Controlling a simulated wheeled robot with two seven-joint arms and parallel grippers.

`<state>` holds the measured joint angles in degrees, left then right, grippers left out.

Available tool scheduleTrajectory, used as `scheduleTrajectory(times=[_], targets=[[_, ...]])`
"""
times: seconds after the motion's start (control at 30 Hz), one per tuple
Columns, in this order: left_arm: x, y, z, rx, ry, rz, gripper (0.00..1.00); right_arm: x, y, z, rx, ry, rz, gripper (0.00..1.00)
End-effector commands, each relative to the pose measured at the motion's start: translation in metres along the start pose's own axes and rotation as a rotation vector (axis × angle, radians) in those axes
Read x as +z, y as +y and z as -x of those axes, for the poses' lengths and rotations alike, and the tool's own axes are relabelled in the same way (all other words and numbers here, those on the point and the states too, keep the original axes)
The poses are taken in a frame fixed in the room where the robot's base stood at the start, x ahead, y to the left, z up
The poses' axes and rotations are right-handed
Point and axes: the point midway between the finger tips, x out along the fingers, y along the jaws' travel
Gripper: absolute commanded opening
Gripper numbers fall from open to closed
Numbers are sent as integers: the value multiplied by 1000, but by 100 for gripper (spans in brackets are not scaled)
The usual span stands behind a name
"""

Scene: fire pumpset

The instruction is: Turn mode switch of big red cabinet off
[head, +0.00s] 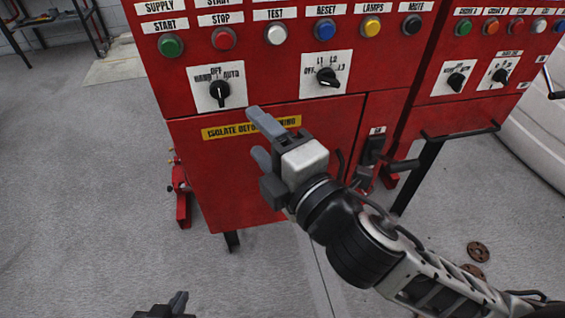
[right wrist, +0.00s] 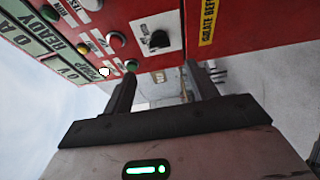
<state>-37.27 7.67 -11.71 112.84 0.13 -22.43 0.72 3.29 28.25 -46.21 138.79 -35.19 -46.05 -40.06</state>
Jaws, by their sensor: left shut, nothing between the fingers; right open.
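The big red cabinet (head: 300,160) stands in front of me. Its mode switch (head: 220,93), a black knob on a white HAND/OFF/AUTO plate, sits at the left of the panel; its pointer looks near upright. The mode switch (right wrist: 158,38) also shows beyond the fingers in the right wrist view. My right gripper (head: 254,132) is open and empty, below and right of the knob, apart from it; its fingers (right wrist: 160,88) frame the right wrist view. My left gripper (head: 176,303) is shut and empty, partly cut off at the bottom edge.
A second black selector (head: 327,77) sits right of the mode switch. A row of push buttons (head: 224,38) runs above. A yellow warning label (head: 250,127) lies behind my right fingers. A smaller red cabinet (head: 470,60) adjoins at right. Grey floor (head: 90,190) is clear at left.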

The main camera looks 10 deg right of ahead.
Motion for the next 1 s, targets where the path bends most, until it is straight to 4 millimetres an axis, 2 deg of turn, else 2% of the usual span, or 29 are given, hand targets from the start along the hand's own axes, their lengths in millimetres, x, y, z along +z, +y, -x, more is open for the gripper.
scheduleTrajectory(times=[0.1,0.13,0.3,0.53,1.0], targets=[[0,2,-3,5,9,1,0,0,-3,28,-4,0,-1,58],[-8,3,4,6,7,0,0,1,2,30,-5,-4,0,58],[-13,2,10,3,6,-2,0,1,2,43,-3,-4,0,58],[-1,-2,8,-6,-19,-3,0,0,1,49,0,-1,1,58],[-4,-4,8,-10,-11,-4,0,1,-2,48,-5,-3,-8,58]])
